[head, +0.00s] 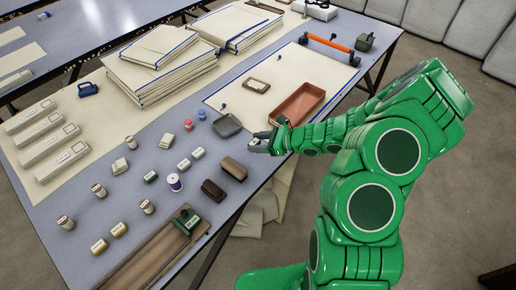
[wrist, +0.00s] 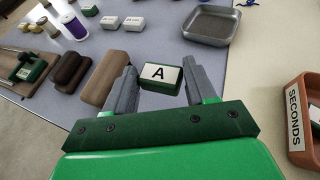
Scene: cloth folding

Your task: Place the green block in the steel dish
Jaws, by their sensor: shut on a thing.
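My gripper (wrist: 160,82) is shut on a dark green block (wrist: 160,87) with a white label reading "A", held between the fingertips. In the head view my gripper (head: 258,144) is over the right part of the table, and the block is hard to make out there. The steel dish (wrist: 211,25) is a shallow grey square pan. It lies beyond and to the right of the held block in the wrist view. In the head view the dish (head: 228,126) is just left of my gripper and looks empty.
A terracotta tray (head: 299,103) labelled "SECONDS" stands right of my gripper. Brown blocks (head: 234,168), a purple spool (head: 174,182), and another green-sided labelled block (head: 151,176) lie to the left. Bare table surrounds the dish on its near side.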

